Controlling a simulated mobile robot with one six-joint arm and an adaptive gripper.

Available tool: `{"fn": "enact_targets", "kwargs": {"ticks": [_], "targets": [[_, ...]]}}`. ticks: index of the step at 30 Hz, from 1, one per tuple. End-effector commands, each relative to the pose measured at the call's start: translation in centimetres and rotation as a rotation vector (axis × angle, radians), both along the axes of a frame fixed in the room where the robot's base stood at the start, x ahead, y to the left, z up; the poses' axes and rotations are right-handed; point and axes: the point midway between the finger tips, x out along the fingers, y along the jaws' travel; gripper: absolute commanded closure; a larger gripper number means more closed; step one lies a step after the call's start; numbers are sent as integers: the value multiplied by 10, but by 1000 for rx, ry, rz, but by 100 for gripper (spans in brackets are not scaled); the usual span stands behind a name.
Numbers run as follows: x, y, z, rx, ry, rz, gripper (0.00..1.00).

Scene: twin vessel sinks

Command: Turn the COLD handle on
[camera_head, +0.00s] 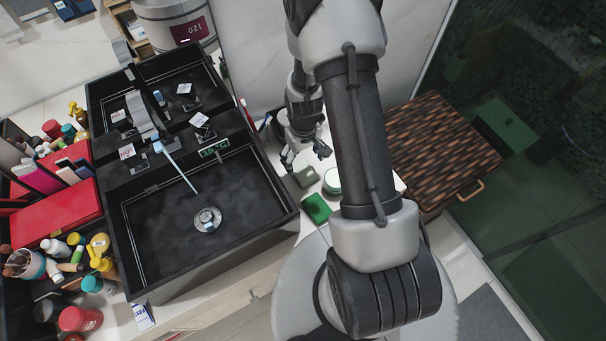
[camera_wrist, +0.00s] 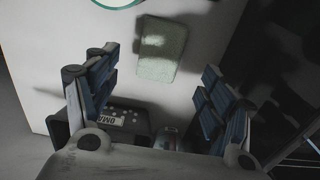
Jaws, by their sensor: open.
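In the head view, the twin black sinks (camera_head: 250,195) stand left of my arm. Small dark handles with white tags sit by the faucets. The tags on the right (camera_head: 184,88) and (camera_head: 199,119) are too small to read surely. The tags on the left (camera_head: 126,151) seem to read HOT in red. I cannot tell for sure which handle is COLD, or its position. My gripper (camera_head: 306,156) hangs over the white counter right of the sinks, apart from the handles. In the wrist view my gripper (camera_wrist: 158,64) is open and empty; no handle shows there.
A pale green sponge (camera_wrist: 160,52) lies below my gripper. A green box (camera_head: 317,208) and round jar (camera_head: 332,182) stand nearby. A thin pale-blue streak (camera_head: 178,169) crosses the front basin; I cannot tell whether it is water. Bottles and a red case (camera_head: 60,215) crowd the left.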

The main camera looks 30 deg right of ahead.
Motion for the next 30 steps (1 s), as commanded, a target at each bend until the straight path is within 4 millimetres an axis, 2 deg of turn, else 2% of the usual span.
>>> {"fn": "enact_targets", "kwargs": {"ticks": [2,10,18,26,30], "targets": [[0,0,-11,1,2,0,25],[0,0,-26,0,1,0,25],[-1,1,-66,0,3,0,25],[0,1,-68,-1,-1,0,25],[0,1,-68,-1,0,0,34]]}}
